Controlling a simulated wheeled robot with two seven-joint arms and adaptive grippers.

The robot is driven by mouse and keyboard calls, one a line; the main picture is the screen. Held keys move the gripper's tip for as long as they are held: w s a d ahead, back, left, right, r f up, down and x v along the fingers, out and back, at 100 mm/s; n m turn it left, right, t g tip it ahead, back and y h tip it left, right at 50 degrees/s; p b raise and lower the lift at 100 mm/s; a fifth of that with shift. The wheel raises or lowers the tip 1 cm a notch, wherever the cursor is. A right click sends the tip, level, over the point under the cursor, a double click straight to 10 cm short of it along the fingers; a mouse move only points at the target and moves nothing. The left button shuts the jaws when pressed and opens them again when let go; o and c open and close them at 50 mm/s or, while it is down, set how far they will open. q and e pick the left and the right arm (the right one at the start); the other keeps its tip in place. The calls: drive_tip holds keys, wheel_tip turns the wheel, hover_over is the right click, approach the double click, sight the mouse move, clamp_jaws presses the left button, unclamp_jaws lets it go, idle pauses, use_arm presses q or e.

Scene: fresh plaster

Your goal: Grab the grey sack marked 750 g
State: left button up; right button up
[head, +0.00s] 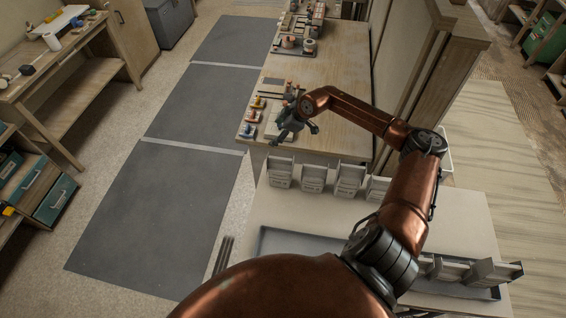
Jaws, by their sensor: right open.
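My right gripper (288,131) is open and empty, beyond the left end of the row, near a wooden table. My left gripper is out of view.
The wooden table (330,85) holds small coloured items and dark trays on its left side. A shallow grey tray (300,243) lies on the pale bench (300,213). A tall wooden panel (415,60) stands to the right. Dark floor mats (160,205) lie clear at left.

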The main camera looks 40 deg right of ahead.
sight(280, 163)
drive_tip(key=s+a+f+g, duration=0.1)
drive_tip(key=s+f, duration=0.1)
drive_tip(key=s+a+f+g, duration=0.1)
drive_tip(key=s+f, duration=0.1)
drive_tip(key=f, duration=0.1)
drive_tip(key=s+a+f+b, duration=0.1)
drive_tip(key=s+f, duration=0.2)
drive_tip(key=shift+s+a+g+y, duration=0.1)
drive_tip(key=shift+a+g+y, duration=0.15)
drive_tip(key=shift+g+y, duration=0.15)
drive_tip(key=shift+x, duration=3.5)
drive_tip(key=shift+c, duration=0.6)
clamp_jaws()
